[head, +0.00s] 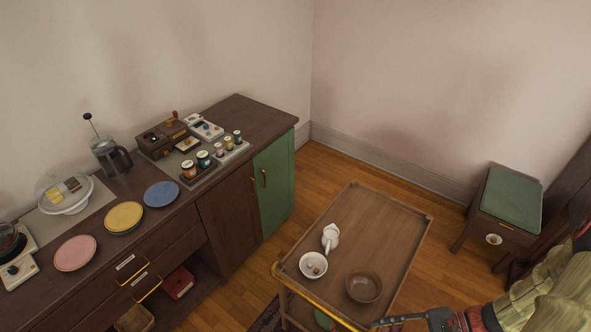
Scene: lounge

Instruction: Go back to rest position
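A dark sideboard (225,215) on the left carries plates, a French press (111,157), a domed cake stand (66,198) and jars. Its green door (274,187) looks shut. A green-topped side table (510,195) stands at the right. Wooden floor (380,176) is clear behind the trolley.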

